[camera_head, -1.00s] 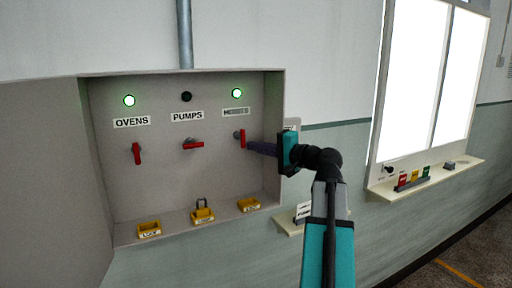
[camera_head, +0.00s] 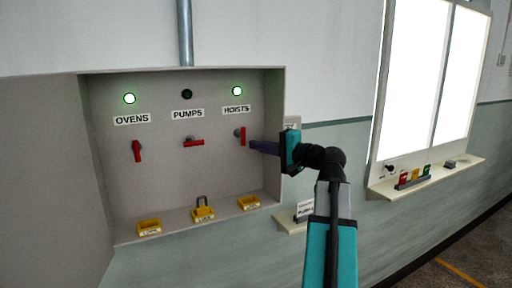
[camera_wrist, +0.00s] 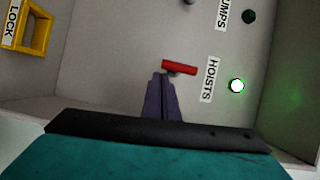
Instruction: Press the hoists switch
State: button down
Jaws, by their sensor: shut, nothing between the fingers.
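The hoists switch is a red lever handle (camera_head: 243,136) below the HOISTS label (camera_head: 236,109) in the grey panel box. Its handle stands upright and the lamp (camera_head: 237,91) above the label glows green. My gripper (camera_head: 252,146) is shut and empty, just right of the handle. In the wrist view my shut fingers (camera_wrist: 161,78) point at the red handle (camera_wrist: 179,68). The tips are very near it; whether they touch cannot be told. The HOISTS label (camera_wrist: 210,79) and lit lamp (camera_wrist: 237,86) also show there.
The ovens handle (camera_head: 137,151) is upright under a green lamp; the pumps handle (camera_head: 194,142) is sideways under a dark lamp. Yellow lock trays (camera_head: 149,228) line the box's bottom ledge, the middle one with a padlock (camera_head: 202,203). A small shelf (camera_head: 288,224) is below my arm.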

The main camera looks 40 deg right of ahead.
jog(key=s+d+b, duration=0.2)
jog(key=s, duration=1)
jog(key=shift+s+d+r+b, duration=0.25)
jog(key=shift+s+b, duration=0.1)
jog(key=shift+b, duration=0.05)
